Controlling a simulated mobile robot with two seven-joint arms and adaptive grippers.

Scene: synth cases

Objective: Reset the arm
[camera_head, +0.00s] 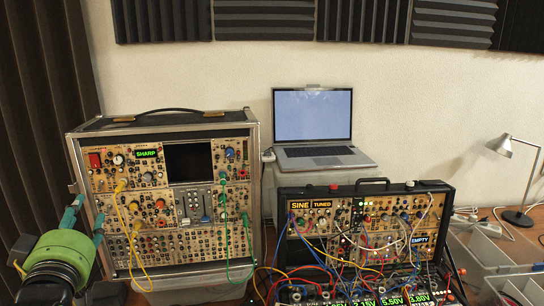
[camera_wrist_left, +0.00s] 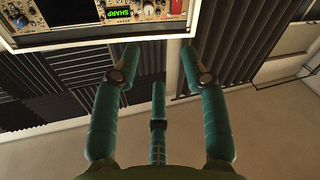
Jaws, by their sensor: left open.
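My left gripper (camera_head: 87,214) comes in from the lower left in the head view, in front of the left edge of the tall synth case (camera_head: 250,150). Its green wrist and teal fingers show. In the left wrist view, the teal fingers of this gripper (camera_wrist_left: 158,65) are spread apart with nothing between them. I cannot tell from the frames whether a finger touches the case. My right gripper is not in view.
A lower synth case (camera_head: 448,215) with many patch cables and "SINE", "TUNED" and "EMPTY" labels stands to the right. An open laptop (camera_head: 312,116) is behind it. A desk lamp (camera_head: 519,217) and clear bins (camera_head: 500,250) are at far right. Yellow and green cables hang on the tall case.

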